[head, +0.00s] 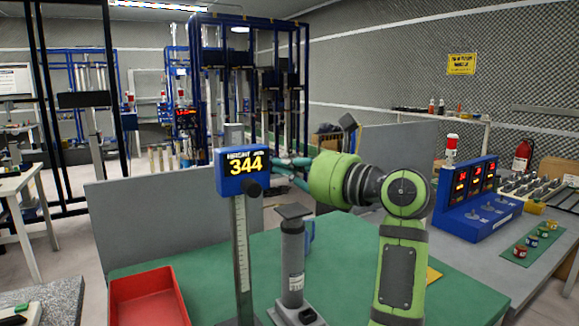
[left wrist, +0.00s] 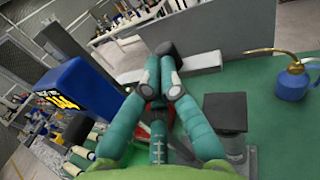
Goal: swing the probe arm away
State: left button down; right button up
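A height gauge has a blue display (head: 241,170) reading 344 on top of an upright scaled column (head: 241,240). A black round knob (head: 252,189) sits just under the display; I take it as part of the probe arm, whose full length I cannot make out. My left gripper (head: 277,170) has its teal fingers at the display's right side. In the left wrist view its fingertips (left wrist: 162,75) are together, right by a black rounded part (left wrist: 165,48); I see no clear grip on it. The blue display (left wrist: 80,92) is to their left. My right gripper is not in view.
A grey cylinder (head: 292,260) with a square black top stands right of the gauge on the green mat (head: 345,260). A red tray (head: 148,297) is at left. A blue can with a brass spout (left wrist: 291,82) stands farther right. Grey panels (head: 165,215) stand behind.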

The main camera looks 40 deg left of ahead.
pick_arm(q)
jog(key=shift+a+g, duration=0.1)
jog(key=shift+g, duration=0.2)
jog(key=shift+w+a+n+g, duration=0.2)
jog(key=shift+n+g, duration=0.1)
jog(key=shift+n, duration=0.1)
